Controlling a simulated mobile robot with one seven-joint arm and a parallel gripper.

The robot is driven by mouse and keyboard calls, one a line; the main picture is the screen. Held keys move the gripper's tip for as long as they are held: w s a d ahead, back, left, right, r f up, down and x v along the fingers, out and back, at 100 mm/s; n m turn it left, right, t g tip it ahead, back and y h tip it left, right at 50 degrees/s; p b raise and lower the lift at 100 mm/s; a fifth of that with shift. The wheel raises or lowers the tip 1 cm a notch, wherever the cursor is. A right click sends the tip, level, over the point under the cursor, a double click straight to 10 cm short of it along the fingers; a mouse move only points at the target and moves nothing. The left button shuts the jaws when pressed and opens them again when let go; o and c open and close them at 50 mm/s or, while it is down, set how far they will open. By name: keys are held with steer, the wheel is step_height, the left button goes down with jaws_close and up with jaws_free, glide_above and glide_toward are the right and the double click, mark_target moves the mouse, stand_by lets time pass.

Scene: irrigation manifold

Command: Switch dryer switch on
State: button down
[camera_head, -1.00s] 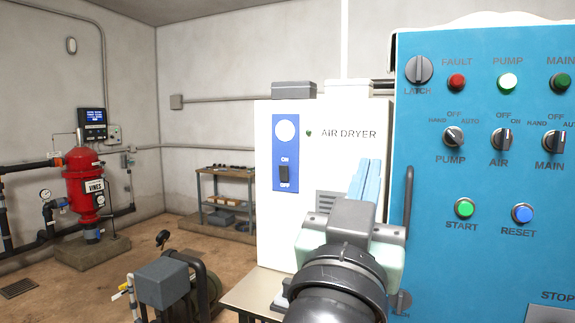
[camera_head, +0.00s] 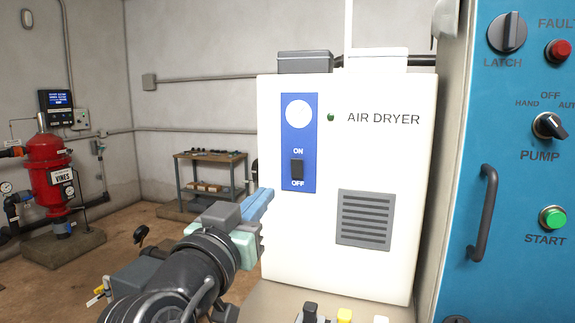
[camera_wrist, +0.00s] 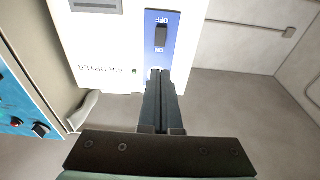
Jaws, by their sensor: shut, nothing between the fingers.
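The white air dryer (camera_head: 385,165) stands in the middle of the head view, with a blue panel bearing a round white dial. The black dryer switch (camera_head: 297,170) is on that panel, between the labels ON above and OFF below. My gripper (camera_head: 266,197) is shut and empty, just left of and below the switch in the head view, apart from it as far as I can tell. In the wrist view the panel appears upside down, with the switch (camera_wrist: 161,36) beyond the tips of my shut gripper (camera_wrist: 162,76). The switch's exact tilt is too small to tell.
A blue control cabinet (camera_head: 520,210) with a handle (camera_head: 484,213) stands close on the right. Small coloured parts (camera_head: 344,316) sit on the surface below the dryer. A shelf (camera_head: 208,178) and a red tank (camera_head: 50,170) stand further back left.

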steer(key=p, duration=0.4)
glide_toward(295, 160)
steer(key=x, duration=0.5)
steer(key=shift+p+x, duration=0.5)
steer(key=shift+x, duration=0.45)
steer(key=shift+s, duration=0.1)
steer(key=shift+w+r+p, duration=0.2)
steer(key=shift+r+p, duration=0.2)
steer(key=shift+p, duration=0.25)
steer(key=shift+f+g, duration=0.25)
steer(key=shift+g, duration=0.05)
